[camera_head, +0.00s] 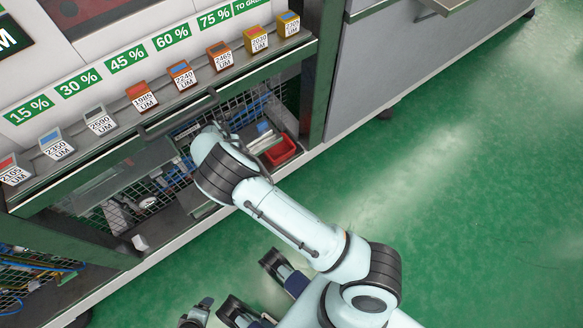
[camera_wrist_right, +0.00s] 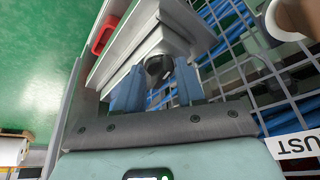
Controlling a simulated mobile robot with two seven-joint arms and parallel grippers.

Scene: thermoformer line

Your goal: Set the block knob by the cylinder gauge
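In the head view my right arm reaches across to the recess under the machine's shelf, and its hand is hidden behind its own links. In the right wrist view my right gripper (camera_wrist_right: 158,88) has blue fingers standing apart on either side of a dark round knob (camera_wrist_right: 158,67). The knob is in front of a grey metal block (camera_wrist_right: 125,48). Whether the fingers touch the knob is not clear. I cannot pick out the cylinder gauge with certainty. A small round dial-like part (camera_head: 147,203) lies in the recess in the head view.
Several small labelled blocks, one reading 1985 UM (camera_head: 142,97), stand on the shelf above the recess. A red bin (camera_head: 280,151) sits at the recess's right end, with wire mesh (camera_wrist_right: 262,68) behind. The green floor (camera_head: 470,190) at the right is clear.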

